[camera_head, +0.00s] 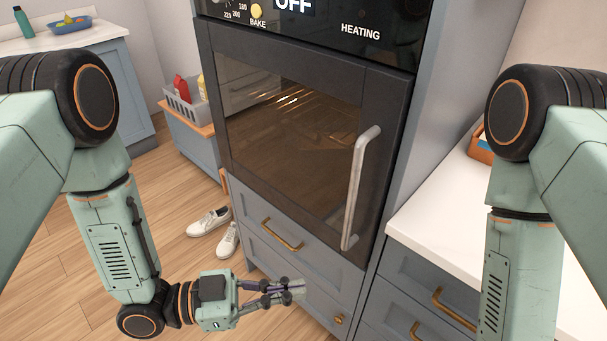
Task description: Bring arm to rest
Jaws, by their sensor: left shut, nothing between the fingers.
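My left arm comes in from the left and bends at its lower joint. Its gripper (294,289) points right, in front of the drawers below the oven. The gripper is shut and empty. The fingers appear in front of the lower drawer front, and I cannot tell whether they touch it. My right arm (520,270) hangs down at the right side of the picture. Its gripper is out of the frame.
A closed built-in oven (290,130) with a long upright handle (359,190) stands ahead. Drawers with brass handles (274,234) lie below it. A white counter (440,215) is at right. White shoes (208,222) lie on the wooden floor, which is otherwise mostly clear at left.

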